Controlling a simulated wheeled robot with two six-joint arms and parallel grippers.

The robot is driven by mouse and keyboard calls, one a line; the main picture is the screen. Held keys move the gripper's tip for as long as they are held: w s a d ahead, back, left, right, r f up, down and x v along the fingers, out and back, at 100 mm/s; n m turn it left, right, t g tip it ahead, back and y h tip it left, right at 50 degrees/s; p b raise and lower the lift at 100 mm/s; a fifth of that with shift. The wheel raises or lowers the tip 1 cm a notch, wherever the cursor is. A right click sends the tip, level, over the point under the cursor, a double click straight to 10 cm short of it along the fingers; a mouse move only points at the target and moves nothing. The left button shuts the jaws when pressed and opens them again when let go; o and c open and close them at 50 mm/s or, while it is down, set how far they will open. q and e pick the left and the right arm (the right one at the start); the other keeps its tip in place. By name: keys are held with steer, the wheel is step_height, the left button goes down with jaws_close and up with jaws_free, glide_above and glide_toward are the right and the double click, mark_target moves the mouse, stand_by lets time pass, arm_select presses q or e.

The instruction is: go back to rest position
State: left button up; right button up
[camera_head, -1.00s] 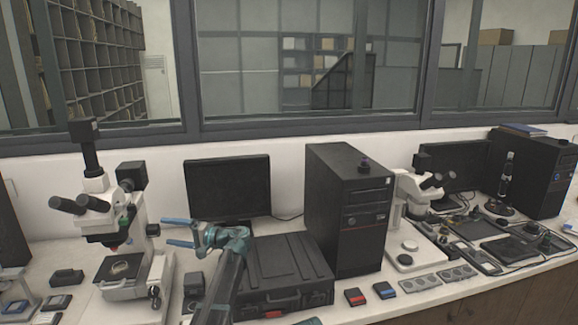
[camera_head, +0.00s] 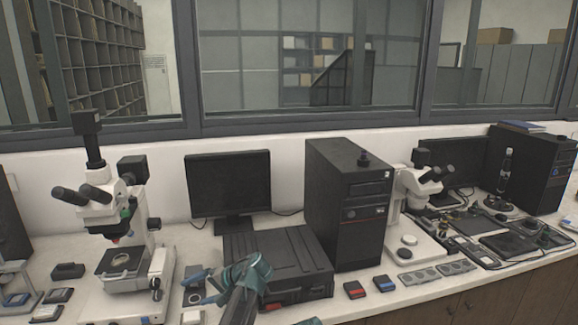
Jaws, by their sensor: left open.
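My left gripper (camera_head: 200,287) is low in the head view, in front of the black case (camera_head: 285,255). Its teal fingers point left and are open, with nothing seen between them. Its arm comes up from the bottom edge. A small teal piece (camera_head: 308,321) shows at the bottom edge, but I cannot tell whether it is part of my right gripper. My right gripper does not clearly show.
A white microscope (camera_head: 125,225) stands left of my gripper, with a monitor (camera_head: 228,184) behind. A black computer tower (camera_head: 347,210) and a second microscope (camera_head: 412,205) stand to the right. Red and blue small boxes (camera_head: 354,289) lie near the counter's front edge.

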arm_select(q)
steer(key=s+d+f+m+g+h+b, duration=0.1)
steer(key=s+d+f+h, duration=0.4)
steer(key=s+d, duration=0.5)
steer(key=s+d+f+m+g+h+b, duration=0.1)
steer(key=s+d+f+h, duration=0.4)
steer(key=s+d, duration=0.5)
steer(key=s+f, duration=0.2)
steer(key=s, duration=0.2)
steer(key=shift+s+f+g, duration=0.15)
steer(key=shift+f+g, duration=0.15)
steer(key=shift+f, duration=0.05)
